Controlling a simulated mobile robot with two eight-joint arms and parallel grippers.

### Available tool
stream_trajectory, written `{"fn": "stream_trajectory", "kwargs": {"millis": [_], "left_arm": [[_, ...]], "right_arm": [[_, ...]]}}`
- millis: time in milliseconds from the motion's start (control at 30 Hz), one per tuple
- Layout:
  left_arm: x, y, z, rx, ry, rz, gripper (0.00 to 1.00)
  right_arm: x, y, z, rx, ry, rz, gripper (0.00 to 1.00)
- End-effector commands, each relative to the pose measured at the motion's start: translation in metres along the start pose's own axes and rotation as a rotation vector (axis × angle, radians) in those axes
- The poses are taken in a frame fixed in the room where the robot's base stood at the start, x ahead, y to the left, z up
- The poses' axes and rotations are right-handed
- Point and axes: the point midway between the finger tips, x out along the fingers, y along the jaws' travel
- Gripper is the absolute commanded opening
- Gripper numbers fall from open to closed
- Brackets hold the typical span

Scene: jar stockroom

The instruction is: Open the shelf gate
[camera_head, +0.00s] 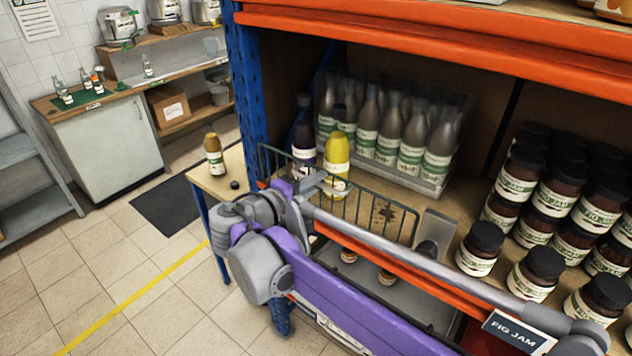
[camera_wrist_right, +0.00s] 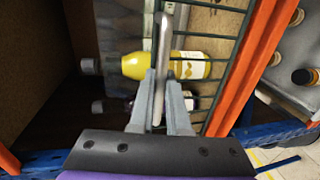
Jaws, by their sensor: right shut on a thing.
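The shelf gate (camera_head: 372,208) is a green wire panel at the left end of the shelf, beside the blue post. It stands upright in front of a yellow bottle and dark bottles. How far it is swung is hard to tell. My right gripper (camera_head: 312,186) is at the gate, partly covered by my own arm. In the right wrist view my right gripper (camera_wrist_right: 161,100) has its fingers shut around a grey bar-shaped handle (camera_wrist_right: 164,45), with the gate wires (camera_wrist_right: 226,60) just behind and to the right. My left gripper is not in view.
The yellow bottle (camera_head: 337,153) stands just behind the gate. A clear crate (camera_head: 432,188) of grey bottles is further back. Dark jars (camera_head: 485,240) fill the right side. The orange shelf beam (camera_head: 395,262) runs below the gate. A small table (camera_head: 228,182) with a bottle stands left.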

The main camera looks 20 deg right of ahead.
Motion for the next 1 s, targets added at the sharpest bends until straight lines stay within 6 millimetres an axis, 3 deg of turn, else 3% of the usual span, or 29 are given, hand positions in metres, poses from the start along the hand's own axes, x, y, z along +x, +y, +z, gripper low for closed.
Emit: {"fn": "stream_trajectory", "kwargs": {"millis": [567,1000], "left_arm": [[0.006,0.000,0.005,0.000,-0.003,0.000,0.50],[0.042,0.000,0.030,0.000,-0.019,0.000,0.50]], "right_arm": [[-0.006,-0.005,0.000,-0.002,0.000,0.052,0.00],[-0.038,-0.037,-0.001,-0.001,0.001,0.384,0.00]]}}
